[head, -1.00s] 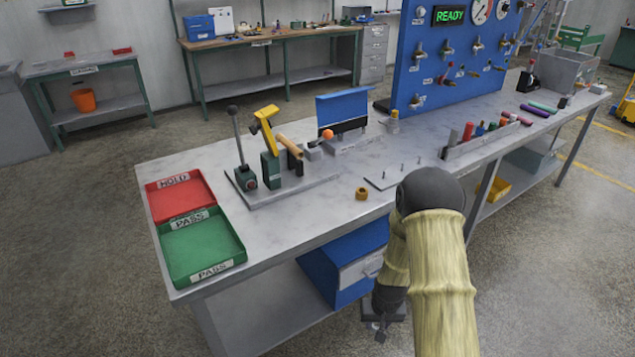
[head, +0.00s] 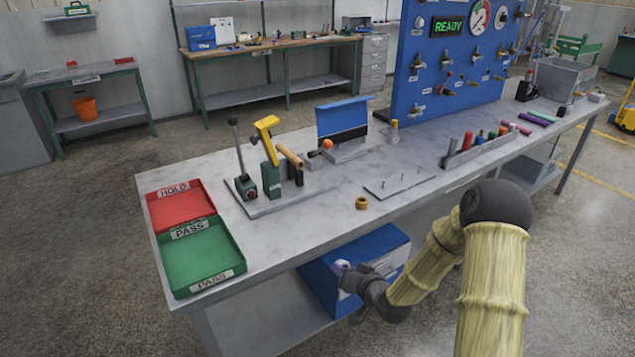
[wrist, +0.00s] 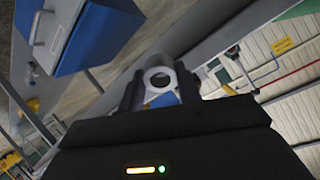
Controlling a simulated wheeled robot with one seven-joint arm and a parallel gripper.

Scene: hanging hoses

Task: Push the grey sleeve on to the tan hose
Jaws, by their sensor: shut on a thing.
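The grey sleeve (wrist: 147,66) is a short ring held between the two dark fingers of my gripper (wrist: 160,84) in the wrist view. Its open bore faces the wrist camera. In the head view my gripper (head: 352,277) hangs low in front of the bench, below the bench top and near the blue drawer unit; a small pale bit at its tip may be the sleeve. The tan hose (head: 290,156) is a short length held in the clamp fixture (head: 271,178) on the bench, its end facing right and toward me. The sleeve and hose are well apart.
A lever (head: 240,160) and a yellow handle (head: 266,124) stand by the hose. A brass ring (head: 361,203) and a pegged plate (head: 398,184) lie to the right. Red tray (head: 152,209) and green tray (head: 240,255) sit left. The front edge of the bench (head: 300,248) is above my gripper.

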